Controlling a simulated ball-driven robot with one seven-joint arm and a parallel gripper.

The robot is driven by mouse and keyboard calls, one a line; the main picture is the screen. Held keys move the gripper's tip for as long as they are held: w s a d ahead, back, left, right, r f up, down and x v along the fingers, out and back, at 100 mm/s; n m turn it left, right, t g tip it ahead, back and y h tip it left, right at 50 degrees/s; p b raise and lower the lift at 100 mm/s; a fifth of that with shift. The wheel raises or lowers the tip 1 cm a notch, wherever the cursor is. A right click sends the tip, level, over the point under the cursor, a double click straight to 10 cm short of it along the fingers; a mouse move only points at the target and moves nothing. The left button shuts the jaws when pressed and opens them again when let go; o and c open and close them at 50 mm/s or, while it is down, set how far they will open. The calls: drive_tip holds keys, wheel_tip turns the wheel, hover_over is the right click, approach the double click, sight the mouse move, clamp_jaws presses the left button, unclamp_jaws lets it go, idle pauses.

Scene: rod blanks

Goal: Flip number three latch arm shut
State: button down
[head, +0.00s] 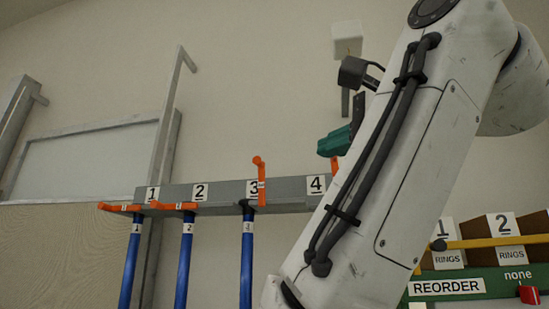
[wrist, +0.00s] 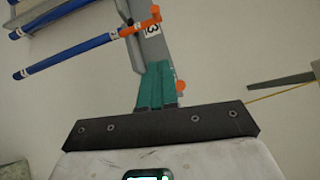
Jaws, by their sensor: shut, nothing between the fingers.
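The number three latch arm (head: 260,182) is orange and stands upright at the 3 plate (head: 252,188) on the grey rail. In the wrist view this latch arm (wrist: 140,23) shows beyond my fingertips, apart from them. The blue rod marked 3 (head: 246,262) hangs below it; it also shows in the wrist view (wrist: 70,58). My gripper (head: 335,141) is shut and empty, above the 4 plate and right of the number three latch. Its teal fingers are together in the wrist view (wrist: 155,85).
The latch arms at 1 (head: 120,208) and 2 (head: 174,206) lie sideways across their rods. Another orange latch end (head: 334,165) shows near the 4 plate (head: 316,185), partly hidden by my arm.

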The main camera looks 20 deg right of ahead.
drive_tip(key=p, duration=0.5)
approach(263, 164)
drive_tip(key=w+d, duration=0.2)
drive_tip(key=w, duration=0.2)
drive_tip(key=shift+w+a+r+p, duration=0.25)
drive_tip(key=shift+w+a, duration=0.2)
drive_tip(key=shift+a, duration=0.3)
drive_tip(key=shift+w+a+r+p, duration=0.15)
drive_tip(key=shift+w+a+p, duration=0.2)
drive_tip(key=shift+a, duration=0.35)
drive_tip(key=shift+w, duration=0.15)
